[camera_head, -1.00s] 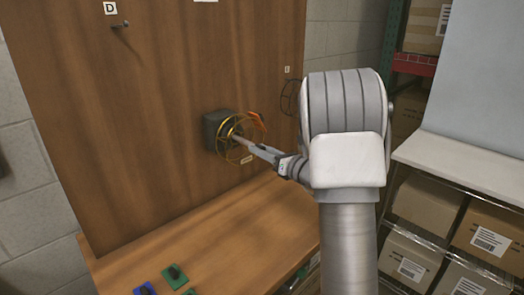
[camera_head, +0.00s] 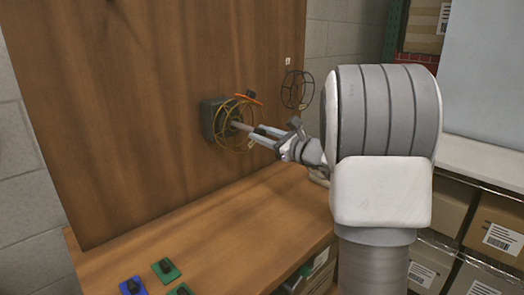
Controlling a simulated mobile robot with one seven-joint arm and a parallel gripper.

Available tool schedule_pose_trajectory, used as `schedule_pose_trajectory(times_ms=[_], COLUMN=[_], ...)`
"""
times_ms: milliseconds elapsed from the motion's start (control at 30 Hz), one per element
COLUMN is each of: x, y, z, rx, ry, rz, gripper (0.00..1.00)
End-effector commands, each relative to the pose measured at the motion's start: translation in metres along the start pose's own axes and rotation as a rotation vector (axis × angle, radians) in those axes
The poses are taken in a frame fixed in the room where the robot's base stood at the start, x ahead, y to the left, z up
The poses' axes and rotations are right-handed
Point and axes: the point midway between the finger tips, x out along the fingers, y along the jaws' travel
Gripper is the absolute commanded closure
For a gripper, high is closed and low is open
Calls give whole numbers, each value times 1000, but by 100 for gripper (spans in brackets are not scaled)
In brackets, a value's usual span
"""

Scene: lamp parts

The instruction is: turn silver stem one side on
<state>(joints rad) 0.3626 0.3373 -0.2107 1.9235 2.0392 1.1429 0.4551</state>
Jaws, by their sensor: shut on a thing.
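A grey box (camera_head: 209,120) is fixed to the upright wooden board. A yellow wire wheel (camera_head: 222,139) stands out from its front, with an orange piece (camera_head: 250,99) at its upper rim. A thin silver stem (camera_head: 241,126) juts from the wheel's middle toward my gripper. My gripper (camera_head: 259,134) reaches in from the right, in front of the wheel, and is shut on the stem's outer end. Its fingers hide that end and part of the wheel.
A dark wire wheel (camera_head: 298,90) is on the board to the right. The wooden bench (camera_head: 215,220) below is mostly clear. Green and blue pieces (camera_head: 165,269) lie at its front left. A shelf with cardboard boxes (camera_head: 503,235) stands at the right.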

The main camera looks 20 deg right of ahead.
Motion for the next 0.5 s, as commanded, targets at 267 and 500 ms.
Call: schedule_pose_trajectory(times_ms=[267,500], x=[0,0], y=[3,2], z=[-6,-4], rx=[-244,-394], ry=[-3,-2], rz=[-1,-1], gripper=[100,100])
